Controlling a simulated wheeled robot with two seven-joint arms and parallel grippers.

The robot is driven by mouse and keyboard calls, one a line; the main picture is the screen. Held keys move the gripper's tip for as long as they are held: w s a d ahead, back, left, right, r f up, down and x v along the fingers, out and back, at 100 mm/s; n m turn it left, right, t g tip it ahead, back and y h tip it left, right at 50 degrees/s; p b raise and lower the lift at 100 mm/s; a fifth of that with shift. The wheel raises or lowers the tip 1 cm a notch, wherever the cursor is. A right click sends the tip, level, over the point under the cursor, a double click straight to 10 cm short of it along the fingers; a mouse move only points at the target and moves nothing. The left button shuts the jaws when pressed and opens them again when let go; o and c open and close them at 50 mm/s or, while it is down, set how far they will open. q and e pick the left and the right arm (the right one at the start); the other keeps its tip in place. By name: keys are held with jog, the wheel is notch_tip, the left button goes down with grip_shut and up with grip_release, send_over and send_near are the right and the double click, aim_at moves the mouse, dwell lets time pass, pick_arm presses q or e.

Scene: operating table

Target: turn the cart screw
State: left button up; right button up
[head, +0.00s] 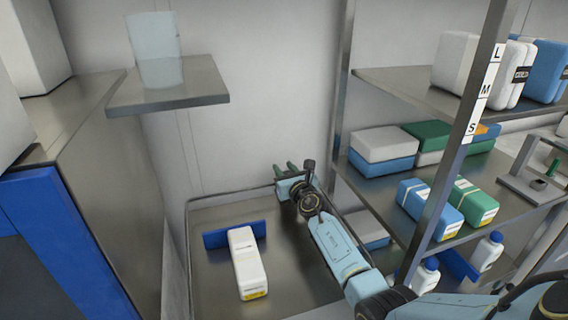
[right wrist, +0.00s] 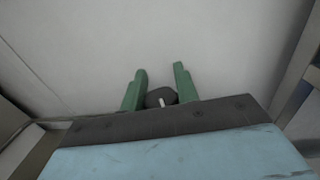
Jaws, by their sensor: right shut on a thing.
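The cart screw (right wrist: 158,97) shows in the right wrist view as a dark round knob with a white mark, between the two green fingers of my right gripper (right wrist: 160,88). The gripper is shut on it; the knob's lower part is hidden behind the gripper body. In the head view my right gripper (head: 287,169) is at the back edge of the metal cart top (head: 205,283), near the wall, and the screw cannot be made out there. My left gripper is not in view.
A shelf rack (head: 375,190) with boxes is close on the right of my arm. A small wall shelf (head: 190,88) holds a pale container (head: 155,50). A blue-fronted cabinet (head: 50,225) is left.

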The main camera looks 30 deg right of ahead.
jog(key=shift+r+m+g+h+p, duration=0.15)
jog(key=shift+m+g+h+p, duration=0.15)
jog(key=shift+m+h+p, duration=0.65)
jog(key=m+g+h, duration=0.1)
jog(key=h, duration=0.1)
jog(key=m+h, duration=0.1)
jog(key=h, duration=0.1)
jog(key=m+g+h, duration=0.1)
jog(key=h, duration=0.1)
jog(key=shift+s+d+f+m+g, duration=0.15)
jog(key=shift+d+f+m+g, duration=0.15)
jog(key=shift+d+m, duration=0.05)
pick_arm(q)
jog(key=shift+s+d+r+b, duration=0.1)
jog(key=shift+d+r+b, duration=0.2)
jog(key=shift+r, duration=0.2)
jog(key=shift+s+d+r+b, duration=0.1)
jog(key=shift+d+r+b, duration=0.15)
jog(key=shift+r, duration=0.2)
pick_arm(e)
jog(key=shift+s+d+m+g+h, duration=0.15)
jog(key=shift+m+g+h, duration=0.8)
jog(key=shift+h, duration=0.2)
jog(key=shift+g, duration=0.25)
jog(key=shift+r, duration=0.1)
jog(key=o, duration=1)
jog(key=shift+c, duration=0.2)
